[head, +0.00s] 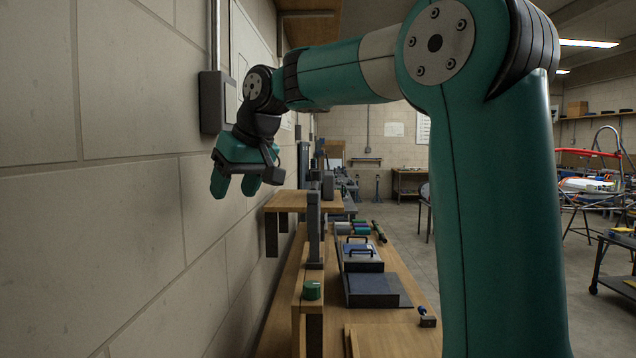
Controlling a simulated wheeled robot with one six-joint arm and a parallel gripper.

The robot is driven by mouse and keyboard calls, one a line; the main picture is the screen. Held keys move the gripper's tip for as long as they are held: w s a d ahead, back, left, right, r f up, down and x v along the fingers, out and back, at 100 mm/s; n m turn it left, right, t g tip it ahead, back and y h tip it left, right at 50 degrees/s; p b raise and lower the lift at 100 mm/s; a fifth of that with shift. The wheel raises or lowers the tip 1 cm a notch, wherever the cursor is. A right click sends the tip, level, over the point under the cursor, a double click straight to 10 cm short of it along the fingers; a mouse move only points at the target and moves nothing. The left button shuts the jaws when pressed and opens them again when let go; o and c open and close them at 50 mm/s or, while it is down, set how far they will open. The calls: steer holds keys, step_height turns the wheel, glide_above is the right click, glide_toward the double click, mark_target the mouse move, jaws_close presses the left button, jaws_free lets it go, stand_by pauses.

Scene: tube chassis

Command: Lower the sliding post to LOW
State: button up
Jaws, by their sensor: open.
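My gripper (235,187) hangs fingers down at the left, near the block wall, with its two green fingers apart and nothing between them. It is above and to the left of the bench. A dark grey upright post (314,228) stands on the wooden bench, below and to the right of my gripper. A green knob (312,290) sits on a wooden stand in front of that post. I cannot tell for sure which upright is the sliding post, and no LOW mark is readable.
A wooden shelf (292,200) juts from the wall behind the post. Dark boxes with handles (362,251) and a flat dark box (376,289) lie on the bench. A small blue-topped item (427,318) is at the right edge. A grey wall box (212,102) is close to my wrist.

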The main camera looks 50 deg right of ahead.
steer(key=w+d+r+m+t+h+b, duration=0.1)
steer(key=d+r+m, duration=0.15)
steer(key=d, duration=0.45)
steer(key=w+d+r+m+h, duration=0.1)
steer(key=w+d+r+h, duration=0.15)
steer(key=d, duration=0.45)
steer(key=m+t+h+b, duration=0.1)
steer(key=m+h+b, duration=0.1)
steer(key=m, duration=0.1)
glide_toward(316, 171)
steer(key=x, duration=1.1)
steer(key=shift+w+d+r, duration=0.2)
steer(key=shift+w+d, duration=0.1)
steer(key=shift+d, duration=0.1)
